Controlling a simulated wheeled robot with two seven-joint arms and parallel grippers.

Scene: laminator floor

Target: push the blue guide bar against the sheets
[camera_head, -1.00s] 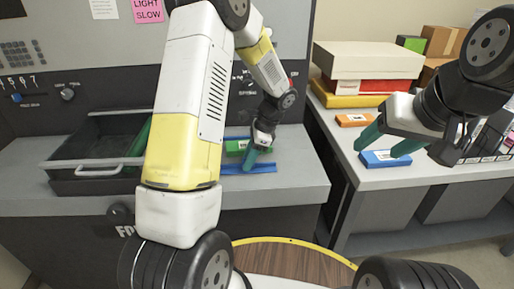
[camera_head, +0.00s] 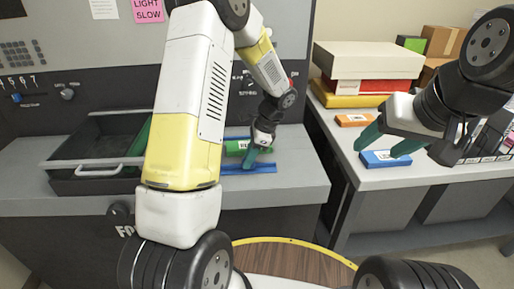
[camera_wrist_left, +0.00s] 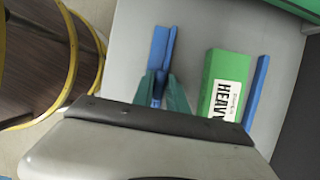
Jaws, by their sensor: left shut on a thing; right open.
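The blue guide bar (camera_head: 262,168) lies on the grey counter, nearer to me than the green sheets (camera_head: 234,147). My left gripper (camera_head: 251,157) is shut on the bar, and the wrist view shows its green fingers (camera_wrist_left: 161,92) on either side of the bar's upright rib (camera_wrist_left: 160,48). In that view the green sheets (camera_wrist_left: 220,85) carry a white "HEAVY" label and lie to the right of the bar, with a strip of grey counter between them. My right gripper (camera_head: 378,145) is open above the side table.
A second blue strip (camera_wrist_left: 257,88) runs along the far side of the sheets. A dark tray (camera_head: 85,178) with a handle stands at the left. An orange pack (camera_head: 354,120) and a blue pack (camera_head: 384,159) lie on the side table (camera_head: 420,178), with boxes behind.

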